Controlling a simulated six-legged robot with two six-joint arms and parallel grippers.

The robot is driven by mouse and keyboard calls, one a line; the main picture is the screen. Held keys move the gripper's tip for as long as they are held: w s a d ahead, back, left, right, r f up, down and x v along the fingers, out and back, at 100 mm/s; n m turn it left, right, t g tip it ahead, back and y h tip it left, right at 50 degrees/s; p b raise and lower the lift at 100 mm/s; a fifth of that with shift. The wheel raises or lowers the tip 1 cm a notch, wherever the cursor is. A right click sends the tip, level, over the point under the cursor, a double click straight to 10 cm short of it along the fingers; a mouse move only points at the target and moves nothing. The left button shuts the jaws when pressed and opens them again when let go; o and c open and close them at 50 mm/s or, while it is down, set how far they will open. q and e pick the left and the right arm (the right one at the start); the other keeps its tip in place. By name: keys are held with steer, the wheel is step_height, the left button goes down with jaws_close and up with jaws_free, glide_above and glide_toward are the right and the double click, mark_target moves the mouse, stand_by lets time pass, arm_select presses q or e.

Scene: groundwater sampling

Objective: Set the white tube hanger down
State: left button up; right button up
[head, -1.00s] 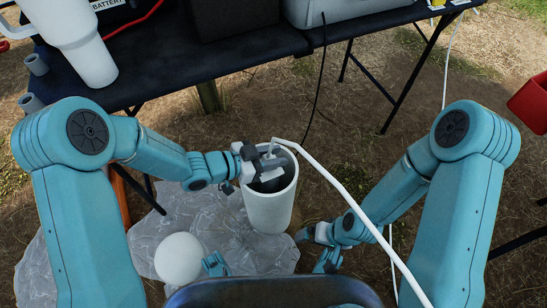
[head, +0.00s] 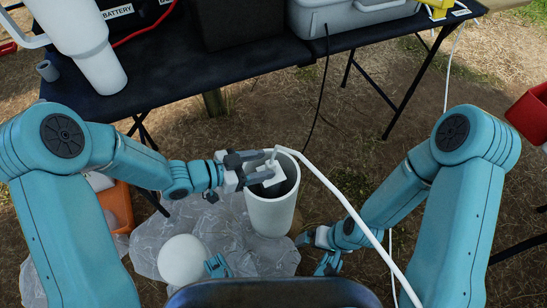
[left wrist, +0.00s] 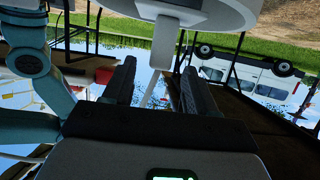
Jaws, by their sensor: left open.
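The white tube hanger (head: 273,179) is at the mouth of the upright white well pipe (head: 270,212), with the white tube (head: 340,197) running from it down to the lower right. My left gripper (head: 262,168) reaches in from the left over the pipe's rim, its fingers open beside the hanger. In the left wrist view, the open fingers (left wrist: 161,90) stand on either side of the hanger's white stem (left wrist: 163,48), with a gap at each side. Exactly how the hanger rests on the pipe is partly hidden. My right gripper (head: 312,239) is low, right of the pipe; its jaws are unclear.
A dark table (head: 180,75) spans the back, bearing a white jug (head: 90,45) and a grey case (head: 350,12). A crumpled plastic sheet (head: 215,235) and a white ball-like object (head: 181,260) are left of the pipe. An orange crate (head: 118,205) is farther left.

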arm_select(q)
steer(key=p+v, duration=0.2)
steer(key=v, duration=0.5)
stand_by(0.4)
